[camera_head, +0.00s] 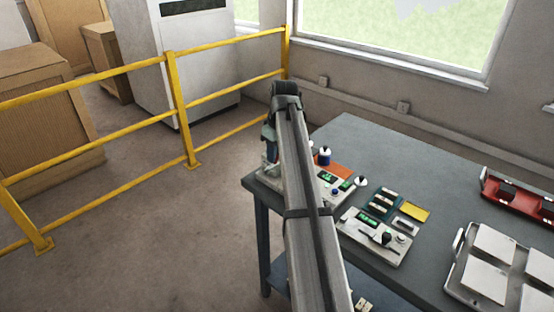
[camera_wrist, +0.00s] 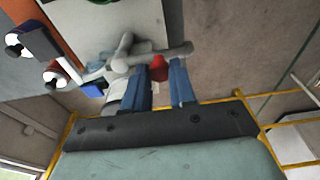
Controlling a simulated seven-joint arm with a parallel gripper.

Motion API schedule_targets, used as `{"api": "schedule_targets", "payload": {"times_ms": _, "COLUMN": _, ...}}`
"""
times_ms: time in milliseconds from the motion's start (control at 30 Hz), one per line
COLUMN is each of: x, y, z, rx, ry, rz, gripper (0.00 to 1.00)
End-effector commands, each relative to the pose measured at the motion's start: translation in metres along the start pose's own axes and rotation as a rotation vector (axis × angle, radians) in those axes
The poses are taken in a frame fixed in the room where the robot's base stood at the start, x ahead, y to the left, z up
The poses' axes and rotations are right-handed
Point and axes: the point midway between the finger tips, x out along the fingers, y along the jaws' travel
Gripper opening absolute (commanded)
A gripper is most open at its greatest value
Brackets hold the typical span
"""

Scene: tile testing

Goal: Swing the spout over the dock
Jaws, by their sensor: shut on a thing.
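In the wrist view, a grey tube-like spout (camera_wrist: 165,56) crosses just beyond my fingertips. A small red part (camera_wrist: 158,68) shows between the blue fingers of my gripper (camera_wrist: 162,76), against the spout. The fingers are shut on this part. In the head view, my arm covers most of the spout's stand, and only a pale bit of its base (camera_head: 266,175) shows at the table's left corner. I cannot make out which thing is the dock. A pale plate (camera_wrist: 95,14) lies beyond the spout in the wrist view.
A yellow railing (camera_head: 180,110) stands left. The table's back is clear.

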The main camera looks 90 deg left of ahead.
Motion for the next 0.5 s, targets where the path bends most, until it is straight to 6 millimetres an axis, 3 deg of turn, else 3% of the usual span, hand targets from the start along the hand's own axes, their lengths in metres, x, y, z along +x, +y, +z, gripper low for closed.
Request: {"api": "schedule_targets", "payload": {"times_ms": 500, "x": -0.0009, "y": 0.0005, "z": 0.0063, "rx": 0.001, "ry": 0.0, "rz": 0.0, "gripper": 0.03}}
